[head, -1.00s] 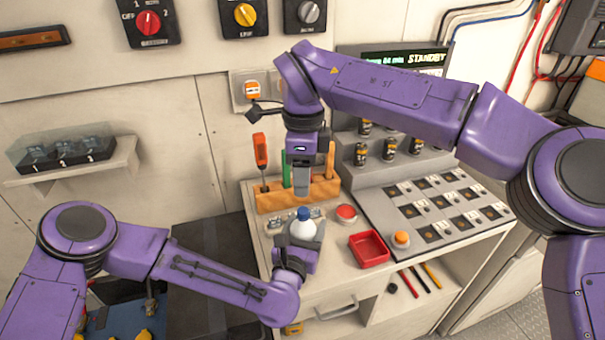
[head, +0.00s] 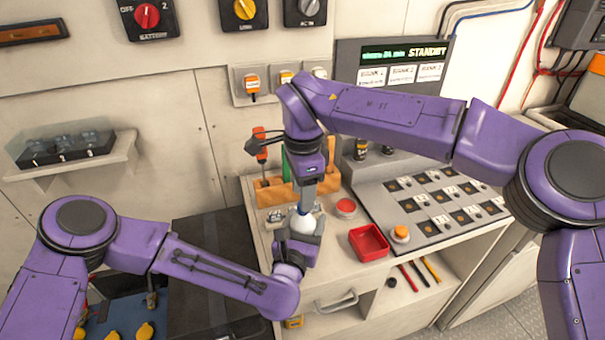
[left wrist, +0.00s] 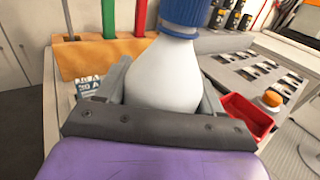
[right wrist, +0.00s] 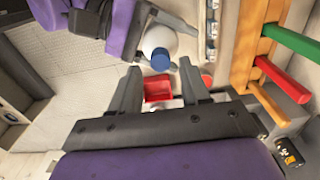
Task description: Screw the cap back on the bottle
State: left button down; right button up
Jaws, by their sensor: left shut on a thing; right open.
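The white bottle (head: 302,224) stands roughly upright in my left gripper (head: 299,240), above the front of the workbench. In the left wrist view the jaws are shut around the bottle's body (left wrist: 165,78). The blue ribbed cap (left wrist: 186,14) sits on top of the bottle's neck; I cannot tell how tight it is. My right gripper (head: 306,205) points down over the bottle and hides the cap in the head view. In the right wrist view its fingers (right wrist: 162,80) are open and empty, with the cap (right wrist: 160,60) just beyond the fingertips.
A wooden rack (head: 280,192) with upright tools stands behind the bottle. A dark box surface (head: 210,280) is at the left.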

jog(key=shift+f, duration=1.3)
grip_shut()
